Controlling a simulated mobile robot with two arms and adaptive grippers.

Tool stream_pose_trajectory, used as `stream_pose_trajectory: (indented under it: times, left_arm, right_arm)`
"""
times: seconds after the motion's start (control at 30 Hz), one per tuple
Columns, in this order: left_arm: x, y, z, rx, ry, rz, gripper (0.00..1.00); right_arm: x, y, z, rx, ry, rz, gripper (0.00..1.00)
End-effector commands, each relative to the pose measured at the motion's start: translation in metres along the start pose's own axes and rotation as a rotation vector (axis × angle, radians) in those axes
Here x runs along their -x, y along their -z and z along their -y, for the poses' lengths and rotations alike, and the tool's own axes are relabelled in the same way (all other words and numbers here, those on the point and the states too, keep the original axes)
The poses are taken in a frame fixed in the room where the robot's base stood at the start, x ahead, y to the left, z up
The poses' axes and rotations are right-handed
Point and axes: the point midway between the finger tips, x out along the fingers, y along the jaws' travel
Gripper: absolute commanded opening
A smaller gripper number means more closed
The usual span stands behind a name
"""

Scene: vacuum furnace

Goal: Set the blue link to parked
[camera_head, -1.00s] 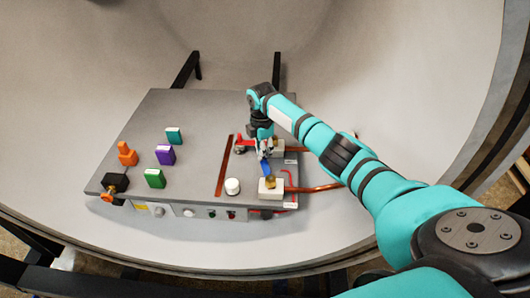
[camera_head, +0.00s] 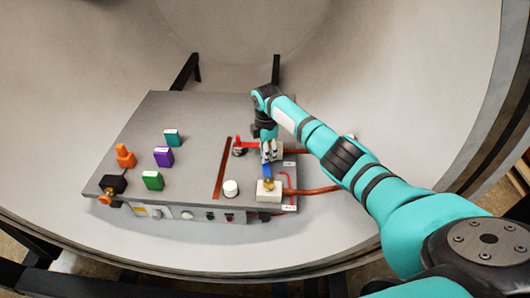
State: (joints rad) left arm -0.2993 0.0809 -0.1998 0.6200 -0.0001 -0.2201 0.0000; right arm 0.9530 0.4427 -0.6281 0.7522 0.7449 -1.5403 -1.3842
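The blue link (camera_head: 267,171) is a small blue piece at the right part of the grey panel. Its near end is close to the brass post on the near white block (camera_head: 266,193). My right gripper (camera_head: 268,157) points down over the far end of the blue link. Its fingers are at the link, but they are too small to show whether they grip it. The far white block is partly hidden behind the gripper. My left gripper is out of view.
A red-handled part (camera_head: 241,146) stands just left of the gripper. Copper pipes (camera_head: 314,191) run right from the blocks. A white knob (camera_head: 231,188) and a copper strip (camera_head: 222,168) are nearby. Green (camera_head: 152,181), purple (camera_head: 163,156), teal (camera_head: 171,138) and orange (camera_head: 125,155) pieces stand left.

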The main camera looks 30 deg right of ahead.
Motion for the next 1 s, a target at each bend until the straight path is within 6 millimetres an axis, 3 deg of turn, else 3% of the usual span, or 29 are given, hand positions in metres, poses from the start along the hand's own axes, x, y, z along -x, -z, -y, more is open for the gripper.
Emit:
stream_pose_trajectory:
  times: [0.3,0.43,0.8,1.0]
  left_arm:
    - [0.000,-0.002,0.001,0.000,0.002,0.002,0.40]
    - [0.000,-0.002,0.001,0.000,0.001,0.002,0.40]
    - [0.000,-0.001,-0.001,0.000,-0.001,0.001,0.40]
    - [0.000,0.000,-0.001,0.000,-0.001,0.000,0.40]
  right_arm:
    - [0.000,0.002,0.000,0.003,0.000,-0.003,0.38]
    - [0.010,0.002,-0.001,0.003,-0.003,-0.003,0.38]
    - [0.085,0.000,-0.001,0.002,-0.005,-0.003,0.38]
    - [0.113,0.000,0.000,0.001,-0.003,-0.003,0.38]
